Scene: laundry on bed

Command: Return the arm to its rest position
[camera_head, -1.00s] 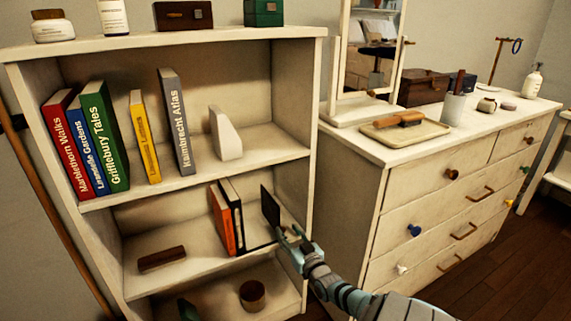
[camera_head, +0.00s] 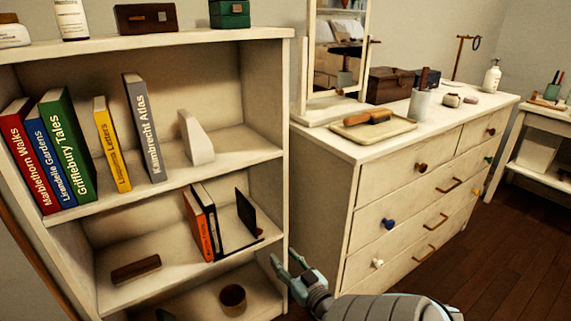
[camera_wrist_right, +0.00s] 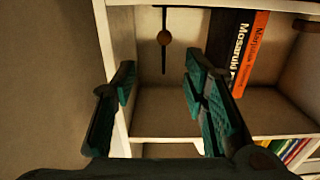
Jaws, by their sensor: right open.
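My right gripper (camera_head: 283,266) is open and empty, in front of the bookcase's right side post, apart from the shelf contents. In the right wrist view the open jaws (camera_wrist_right: 160,82) have nothing between them. A dark bookend (camera_head: 246,213) stands upright on the middle shelf, right of a few leaning books, one of them orange (camera_head: 197,226). The wrist view shows the orange book (camera_wrist_right: 252,45) and a black one beyond the fingers, and a thin dark upright (camera_wrist_right: 164,60) with a brown round part. My left gripper is not seen.
The white bookcase (camera_head: 277,110) stands close on the left, with books, a wooden block (camera_head: 136,269) and a round wooden bowl (camera_head: 233,296). The white dresser (camera_head: 345,200) with protruding knobs is to the right. Dark floor (camera_head: 505,235) is clear farther right.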

